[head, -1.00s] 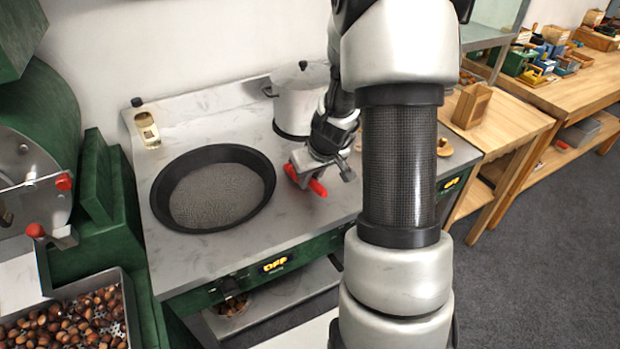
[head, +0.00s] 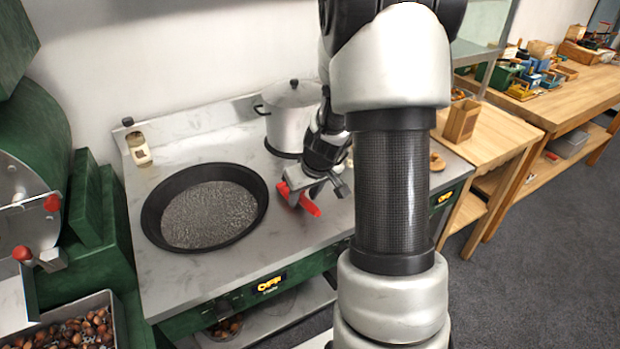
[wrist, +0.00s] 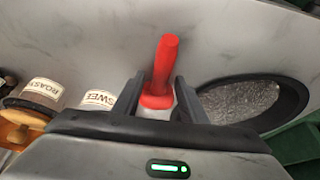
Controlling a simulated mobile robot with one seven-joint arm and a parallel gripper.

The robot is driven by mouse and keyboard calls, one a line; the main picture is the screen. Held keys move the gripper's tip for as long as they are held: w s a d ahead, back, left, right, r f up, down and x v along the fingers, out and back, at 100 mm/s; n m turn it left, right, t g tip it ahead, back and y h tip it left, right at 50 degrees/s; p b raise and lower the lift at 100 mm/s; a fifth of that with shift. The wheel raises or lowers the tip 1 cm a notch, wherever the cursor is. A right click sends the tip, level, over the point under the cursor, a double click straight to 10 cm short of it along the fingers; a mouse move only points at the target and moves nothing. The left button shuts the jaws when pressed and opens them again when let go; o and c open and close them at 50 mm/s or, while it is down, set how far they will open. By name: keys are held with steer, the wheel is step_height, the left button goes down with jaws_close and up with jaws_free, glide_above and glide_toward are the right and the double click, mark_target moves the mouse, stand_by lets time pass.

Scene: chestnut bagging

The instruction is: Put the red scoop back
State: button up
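The red scoop (wrist: 163,68) shows as a red handle between the two dark fingers of my gripper (wrist: 160,85) in the wrist view. The handle sticks out past the fingertips, and the fingers sit close on both sides of it. In the head view, my gripper (head: 305,188) is over the steel counter, right of the black pan, with the red handle (head: 311,207) jutting to its lower right. The scoop's bowl is hidden. I cannot tell whether the scoop touches the counter.
The black pan (head: 149,222) lies left of my gripper. A lidded steel pot (head: 288,122) stands just behind it. Labelled containers (wrist: 42,93) show left in the wrist view. Bare counter (head: 290,240) lies in front.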

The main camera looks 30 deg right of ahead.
steer(key=p+v, duration=0.2)
steer(key=v, duration=1.4)
steer(key=shift+r+p, duration=0.2)
steer(key=shift+p, duration=0.1)
